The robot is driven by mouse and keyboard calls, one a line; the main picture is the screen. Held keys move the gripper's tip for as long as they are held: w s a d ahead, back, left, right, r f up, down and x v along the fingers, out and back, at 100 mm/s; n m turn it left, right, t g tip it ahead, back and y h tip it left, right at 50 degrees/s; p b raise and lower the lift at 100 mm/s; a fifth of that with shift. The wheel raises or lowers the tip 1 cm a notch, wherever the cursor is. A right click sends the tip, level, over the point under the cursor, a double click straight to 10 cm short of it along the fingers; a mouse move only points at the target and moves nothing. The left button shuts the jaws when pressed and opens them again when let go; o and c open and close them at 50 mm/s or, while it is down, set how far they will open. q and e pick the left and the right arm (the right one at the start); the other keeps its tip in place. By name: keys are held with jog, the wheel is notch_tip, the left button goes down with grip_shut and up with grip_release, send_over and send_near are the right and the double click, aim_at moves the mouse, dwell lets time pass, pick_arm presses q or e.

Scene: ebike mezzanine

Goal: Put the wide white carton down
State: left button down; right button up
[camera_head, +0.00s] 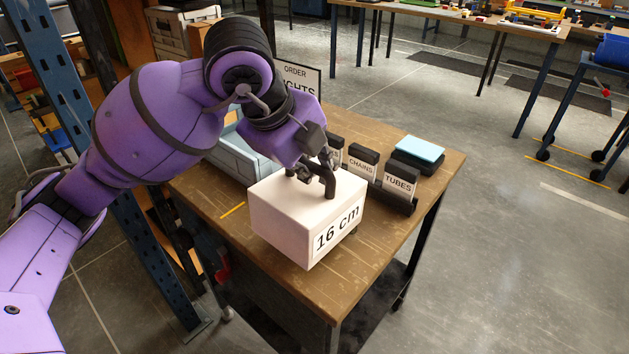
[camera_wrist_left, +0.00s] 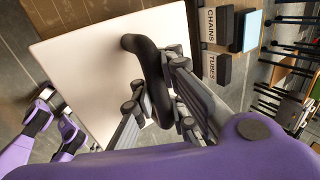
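The wide white carton (camera_head: 300,205) is a box with a "16 cm" label on its front face and a dark handle on top. It is over the front part of the wooden table (camera_head: 350,283); I cannot tell whether its underside touches the top. My left gripper (camera_head: 316,172) comes down from above with its fingers closed around the handle. In the left wrist view the carton's pale top (camera_wrist_left: 85,65) fills the left and middle, and the dark handle (camera_wrist_left: 150,65) runs between the gripper fingers (camera_wrist_left: 155,105). My right gripper is not in view.
Labelled bins, including "CHAINS" (camera_head: 362,165) and "TUBES" (camera_head: 398,190), stand close behind and right of the carton. A light blue tray (camera_head: 240,150) lies behind it on the left. A blue rack post (camera_head: 140,230) stands left of the table. Bare tabletop shows at the front.

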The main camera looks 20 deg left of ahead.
aim_at(313, 183)
pick_arm(q)
notch_tip(313, 183, down, 4)
jog(key=shift+w+d+r, duration=0.15)
jog(key=shift+r, duration=0.1)
jog(key=c, duration=1.8)
grip_release()
jog(key=shift+o, duration=0.2)
jog(key=v, duration=1.2)
jog(key=shift+p, duration=0.4)
